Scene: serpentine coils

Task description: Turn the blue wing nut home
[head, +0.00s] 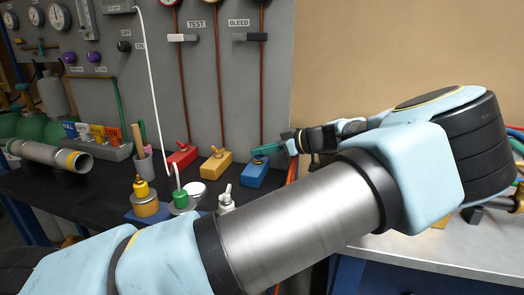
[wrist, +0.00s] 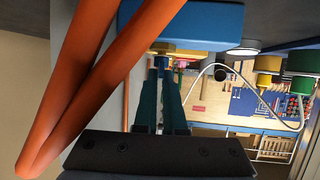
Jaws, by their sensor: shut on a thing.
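The blue block (head: 256,173) stands on the dark bench at the foot of the rightmost copper pipe. My gripper (head: 257,152) reaches in from the right, just above this block, with its teal fingers level. In the wrist view the fingers (wrist: 163,72) are close together, shut on the small blue wing nut (wrist: 163,62) at their tips. The fingers hide most of the nut, so its turn angle cannot be told. The blue block (wrist: 200,25) fills the top of the wrist view.
Orange hoses (wrist: 85,75) cross close beside my gripper. A yellow block (head: 216,163) and a red block (head: 182,155) with like nuts stand to the left. A grey panel (head: 225,90) rises behind. Yellow (head: 145,205) and green (head: 181,202) topped items stand in front.

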